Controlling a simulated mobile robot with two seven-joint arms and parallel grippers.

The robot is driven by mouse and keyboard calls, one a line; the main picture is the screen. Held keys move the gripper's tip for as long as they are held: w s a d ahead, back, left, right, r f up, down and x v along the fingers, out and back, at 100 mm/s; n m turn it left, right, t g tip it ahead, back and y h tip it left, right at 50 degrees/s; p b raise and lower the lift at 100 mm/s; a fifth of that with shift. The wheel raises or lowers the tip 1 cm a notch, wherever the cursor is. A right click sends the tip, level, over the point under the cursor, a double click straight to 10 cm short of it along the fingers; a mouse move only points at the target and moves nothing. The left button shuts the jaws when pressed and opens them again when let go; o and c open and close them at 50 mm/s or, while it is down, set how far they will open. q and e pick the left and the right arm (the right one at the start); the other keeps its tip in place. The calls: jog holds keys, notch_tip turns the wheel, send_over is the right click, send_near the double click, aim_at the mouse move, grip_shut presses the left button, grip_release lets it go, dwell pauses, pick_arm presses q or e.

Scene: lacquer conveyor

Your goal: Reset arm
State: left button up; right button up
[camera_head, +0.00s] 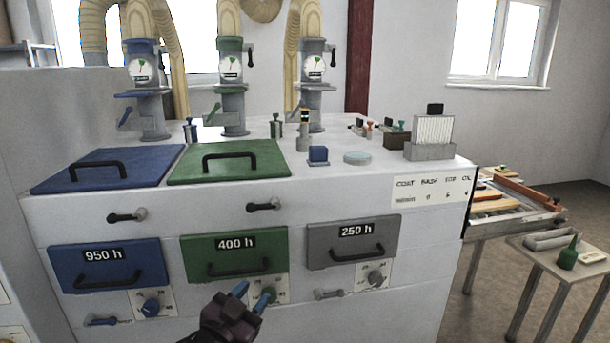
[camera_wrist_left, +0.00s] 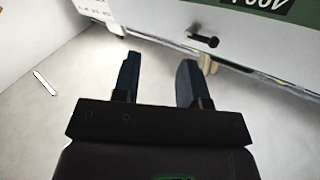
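My left gripper (camera_head: 250,295) shows low in the head view, in front of the lower face of the white machine, below the green 400 h panel (camera_head: 235,254). In the left wrist view its two fingers (camera_wrist_left: 158,80) stand apart with nothing between them, above the pale floor. The machine's front edge and a dark handle (camera_wrist_left: 203,40) lie just beyond the fingertips there. My right gripper is in neither view.
The white machine (camera_head: 335,190) carries a blue lid (camera_head: 105,180), a green lid (camera_head: 255,172), a blue 950 h panel (camera_head: 75,268) and a grey 250 h panel (camera_head: 325,252). Handles and knobs stick out. A side table (camera_head: 535,262) with a green bottle (camera_head: 568,255) stands right.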

pick_arm(q)
jog(key=s+a+f+n+y, duration=0.4)
jog(key=s+a+f, duration=0.1)
jog(key=a+f, duration=0.45)
jog(key=s+a+f+n+g+y, duration=0.1)
jog(key=s+a+f, duration=0.3)
jog(key=s+f, duration=0.4)
jog(key=s+a+f+n+g+y, duration=0.2)
jog(key=s+a+f+g+y, duration=0.1)
jog(key=s+f, duration=0.6)
jog(key=s+a+g, duration=0.1)
jog(key=s, duration=0.2)
jog(key=shift+n, duration=0.3)
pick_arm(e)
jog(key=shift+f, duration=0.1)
pick_arm(q)
jog(key=shift+w+r, duration=0.1)
jog(key=shift+w, duration=0.1)
